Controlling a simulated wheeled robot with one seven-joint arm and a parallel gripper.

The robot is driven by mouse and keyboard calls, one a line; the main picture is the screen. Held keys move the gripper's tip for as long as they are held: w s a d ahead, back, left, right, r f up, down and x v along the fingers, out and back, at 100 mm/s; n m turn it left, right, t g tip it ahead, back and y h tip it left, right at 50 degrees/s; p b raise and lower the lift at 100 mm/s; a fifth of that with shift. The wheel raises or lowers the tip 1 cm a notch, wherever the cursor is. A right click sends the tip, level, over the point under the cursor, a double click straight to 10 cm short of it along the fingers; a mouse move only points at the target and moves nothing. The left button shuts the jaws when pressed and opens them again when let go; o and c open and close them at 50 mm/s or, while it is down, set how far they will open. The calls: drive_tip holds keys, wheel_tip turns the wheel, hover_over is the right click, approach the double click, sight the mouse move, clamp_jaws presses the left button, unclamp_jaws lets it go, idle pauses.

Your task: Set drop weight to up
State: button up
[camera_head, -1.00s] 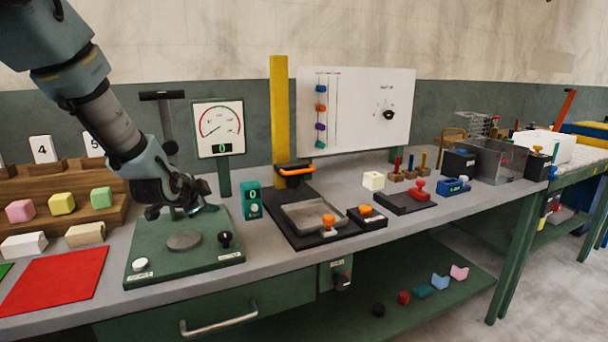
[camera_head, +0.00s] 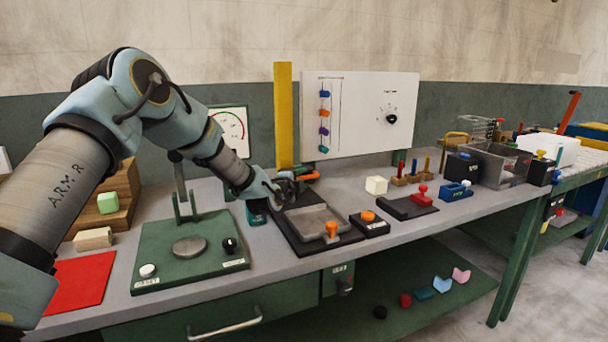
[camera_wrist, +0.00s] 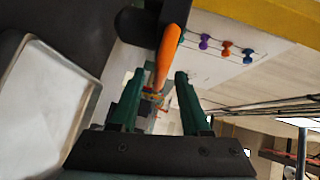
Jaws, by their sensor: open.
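The drop weight's orange handle (camera_head: 307,176) is low on the yellow upright post (camera_head: 284,115), just above the steel tray (camera_head: 318,219) on its black base. My gripper (camera_head: 287,188) is at the left of the handle in the head view and hides part of the carriage. In the wrist view the orange handle (camera_wrist: 168,52) comes down from a dark block (camera_wrist: 138,25). Its end shows between the two green fingertips of my gripper (camera_wrist: 158,76), which are open with gaps on both sides. I cannot tell how deep the handle lies between them.
An orange-knobbed box (camera_head: 369,224) and an orange knob (camera_head: 331,230) stand at the tray's front right. A white panel (camera_head: 360,108) stands behind.

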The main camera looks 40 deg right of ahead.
drive_tip(key=shift+x, duration=0.85)
clamp_jaws()
idle(0.9)
